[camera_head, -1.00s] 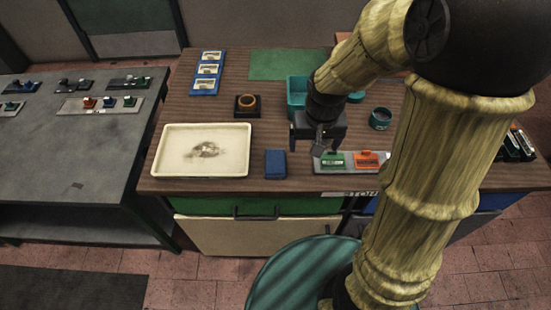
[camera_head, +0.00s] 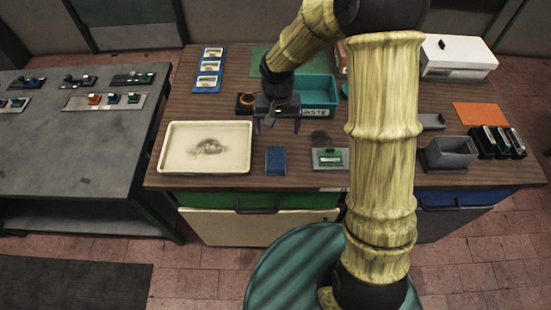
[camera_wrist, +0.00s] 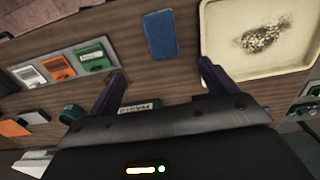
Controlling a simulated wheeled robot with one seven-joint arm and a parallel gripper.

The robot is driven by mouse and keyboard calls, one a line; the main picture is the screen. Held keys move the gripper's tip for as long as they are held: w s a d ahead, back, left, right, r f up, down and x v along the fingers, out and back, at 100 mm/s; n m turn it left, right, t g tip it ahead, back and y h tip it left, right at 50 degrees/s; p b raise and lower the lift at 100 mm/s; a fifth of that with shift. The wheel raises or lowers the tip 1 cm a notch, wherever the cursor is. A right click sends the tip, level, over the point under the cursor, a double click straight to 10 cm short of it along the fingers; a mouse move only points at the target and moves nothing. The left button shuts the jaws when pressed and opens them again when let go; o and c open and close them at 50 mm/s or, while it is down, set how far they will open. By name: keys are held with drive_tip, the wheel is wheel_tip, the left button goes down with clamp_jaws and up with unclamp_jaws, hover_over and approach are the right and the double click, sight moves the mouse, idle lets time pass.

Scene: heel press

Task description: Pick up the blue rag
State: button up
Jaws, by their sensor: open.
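The blue rag (camera_head: 276,161) is a small folded blue rectangle lying flat on the wooden table, just right of the cream tray. In the wrist view the blue rag (camera_wrist: 161,35) shows ahead of the fingers, near the top middle. My gripper (camera_head: 276,125) is above the table, behind the rag in the head view and apart from it. In the wrist view my gripper (camera_wrist: 160,80) has its two fingers spread wide with nothing between them.
The cream tray (camera_head: 165,160) with a dark smudge lies left of the rag. A teal bin (camera_head: 318,90) marked "WASTE" stands behind my gripper.

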drive_tip(key=p, duration=0.2)
hover_over(275, 158)
drive_tip(key=f, duration=0.9)
drive_tip(key=shift+w+d+f, duration=0.1)
drive_tip(key=shift+w+d, duration=0.2)
drive_tip(key=shift+w, duration=0.05)
drive_tip(key=shift+s+a+f+p, duration=0.1)
drive_tip(key=shift+s+f+p, duration=0.1)
drive_tip(key=shift+f+p, duration=0.25)
wheel_tip(275, 158, down, 3)
drive_tip(key=shift+s+a+f+p, duration=0.1)
drive_tip(key=shift+a+p, duration=0.05)
drive_tip(key=shift+p, duration=0.4)
drive_tip(key=shift+f, duration=0.5)
drive_tip(key=c, duration=1.1)
